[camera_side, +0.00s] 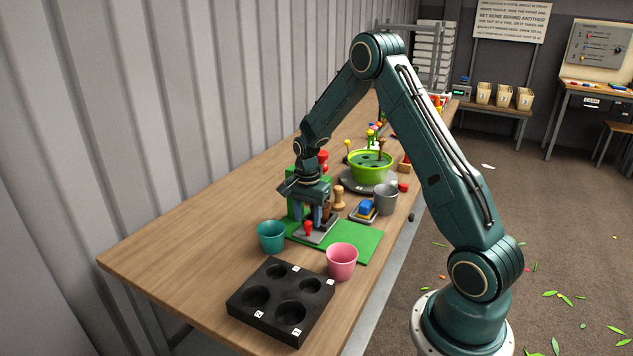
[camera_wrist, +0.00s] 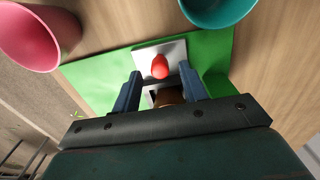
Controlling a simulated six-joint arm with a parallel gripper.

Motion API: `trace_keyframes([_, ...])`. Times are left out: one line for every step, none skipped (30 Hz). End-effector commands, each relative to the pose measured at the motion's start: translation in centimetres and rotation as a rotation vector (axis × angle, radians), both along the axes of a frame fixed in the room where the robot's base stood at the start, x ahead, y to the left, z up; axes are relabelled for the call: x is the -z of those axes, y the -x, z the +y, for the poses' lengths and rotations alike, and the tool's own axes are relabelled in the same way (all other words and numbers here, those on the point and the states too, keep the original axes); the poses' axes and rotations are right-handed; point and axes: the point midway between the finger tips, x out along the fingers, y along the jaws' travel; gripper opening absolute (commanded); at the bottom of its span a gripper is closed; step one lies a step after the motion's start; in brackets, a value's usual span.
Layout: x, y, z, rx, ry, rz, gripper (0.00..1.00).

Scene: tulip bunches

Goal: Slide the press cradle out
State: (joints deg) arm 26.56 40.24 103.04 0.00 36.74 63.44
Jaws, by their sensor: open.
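The press cradle is a pale grey plate (camera_side: 322,234) with an upright red knob (camera_side: 308,227) at its near end. It lies on a green mat (camera_side: 355,240), at the foot of the green press (camera_side: 295,205). In the wrist view the plate (camera_wrist: 143,50) and knob (camera_wrist: 160,66) show between and just beyond my blue fingertips. My gripper (camera_side: 308,217) points down over the cradle, open, with a finger on either side of the knob's line. I cannot tell whether they touch it. A brown item (camera_wrist: 168,97) sits behind the knob, partly hidden by my gripper.
A teal cup (camera_side: 272,237) stands left of the mat and a pink cup (camera_side: 342,261) at its near right. A black block with round wells (camera_side: 280,300) lies in front. A grey cup (camera_side: 386,198), blue stamp-like item (camera_side: 365,209) and lime bowl (camera_side: 371,170) stand behind right.

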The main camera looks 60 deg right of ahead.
Motion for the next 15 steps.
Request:
trace_keyframes([0.45,0.03,0.02,0.000,-0.001,0.001,0.43])
trace_keyframes([0.64,0.03,0.01,0.000,0.000,0.001,0.43])
trace_keyframes([0.86,0.02,0.01,0.000,0.000,0.001,0.43])
trace_keyframes([0.99,0.03,0.02,0.000,0.000,0.001,0.43])
trace_keyframes([1.09,0.03,0.02,0.000,0.000,0.001,0.43])
trace_keyframes([1.18,0.03,0.02,0.000,0.000,0.000,0.43])
trace_keyframes([1.23,0.03,0.02,0.000,0.000,0.000,0.43])
trace_keyframes([1.26,0.03,0.01,0.000,0.000,0.000,0.43])
trace_keyframes([1.27,0.03,0.01,0.000,0.000,0.000,0.43])
trace_keyframes([1.28,0.02,0.01,0.000,0.000,0.000,0.43])
trace_keyframes([1.27,0.02,0.01,0.000,0.000,0.000,0.43])
trace_keyframes([1.27,0.02,0.01,0.000,0.000,0.000,0.43])
trace_keyframes([1.26,0.02,0.01,0.000,0.000,0.000,0.43])
trace_keyframes([1.26,0.02,0.01,0.000,0.000,0.000,0.43])
trace_keyframes([1.26,0.02,0.01,0.000,0.000,0.000,0.41])
